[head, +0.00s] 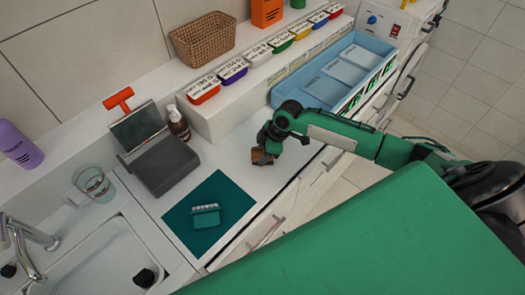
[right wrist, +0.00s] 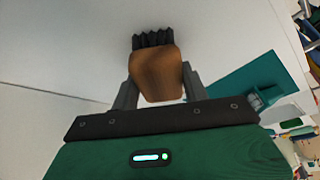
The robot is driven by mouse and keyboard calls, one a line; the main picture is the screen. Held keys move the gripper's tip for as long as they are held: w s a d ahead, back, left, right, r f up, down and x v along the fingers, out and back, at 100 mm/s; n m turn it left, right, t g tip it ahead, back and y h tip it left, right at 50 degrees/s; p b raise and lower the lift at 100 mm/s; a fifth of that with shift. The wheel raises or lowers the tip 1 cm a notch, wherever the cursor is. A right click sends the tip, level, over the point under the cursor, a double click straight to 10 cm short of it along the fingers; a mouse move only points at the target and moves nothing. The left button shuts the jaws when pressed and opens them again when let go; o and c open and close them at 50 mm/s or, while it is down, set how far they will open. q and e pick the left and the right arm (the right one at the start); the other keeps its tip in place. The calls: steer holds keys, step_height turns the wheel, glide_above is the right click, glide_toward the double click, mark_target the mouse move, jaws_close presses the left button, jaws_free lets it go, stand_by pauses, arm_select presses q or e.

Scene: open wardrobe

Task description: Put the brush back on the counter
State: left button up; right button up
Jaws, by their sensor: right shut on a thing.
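The brush is a brown wooden block with dark bristles. In the head view the brush (head: 262,156) is over the white counter (head: 236,158), to the right of the teal mat. My right gripper (head: 268,150) is shut on it. In the right wrist view the brush (right wrist: 157,74) sits between the two fingers of the gripper (right wrist: 157,92), its bristles pointing away from the palm toward a white surface. I cannot tell whether the bristles touch the counter. My left gripper is not in view.
A teal mat (head: 185,219) with a teal bristled item (head: 206,216) lies left of the gripper. A grey device (head: 162,165), a brown bottle (head: 178,124) and a blue tray (head: 285,97) stand nearby. A sink (head: 95,262) is at lower left.

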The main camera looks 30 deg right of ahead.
steer(key=o, duration=0.4)
steer(key=shift+f, duration=0.15)
steer(key=o, duration=0.5)
steer(key=b+v, duration=0.2)
steer(key=v, duration=1)
steer(key=shift+r, duration=0.2)
